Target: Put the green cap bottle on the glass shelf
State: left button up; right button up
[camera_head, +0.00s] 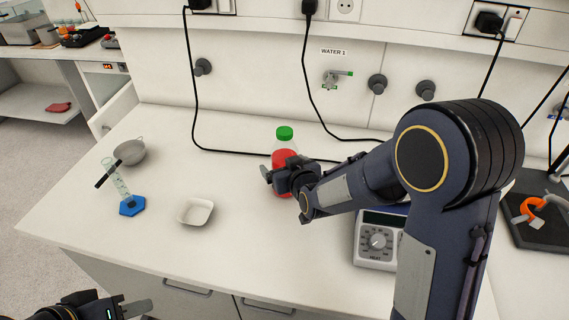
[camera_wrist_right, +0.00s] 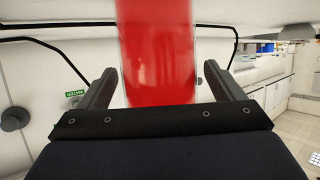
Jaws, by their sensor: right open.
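The green cap bottle (camera_head: 284,143) stands upright on the white bench, filled with red liquid under a clear neck. My right gripper (camera_head: 274,180) is at its lower body and partly hides it in the head view. In the right wrist view the red bottle (camera_wrist_right: 158,50) is between the two open fingers of the right gripper (camera_wrist_right: 160,80), with a gap on each side. My left gripper (camera_head: 122,307) is low at the bottom left of the head view, away from the bottle; its jaw opening is unclear. No glass shelf is recognisable in these views.
A white tray (camera_head: 195,212), a blue-based cylinder (camera_head: 131,206) and a grey strainer (camera_head: 130,153) stand left on the bench. A heating device (camera_head: 378,241) is right of the bottle, partly behind my arm. Black cables (camera_head: 195,120) hang behind. The bench front is clear.

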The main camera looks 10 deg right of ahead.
jog(key=shift+c, duration=0.5)
jog(key=c, duration=1.4)
jog(key=shift+w+r, duration=0.1)
jog(key=shift+c, duration=0.8)
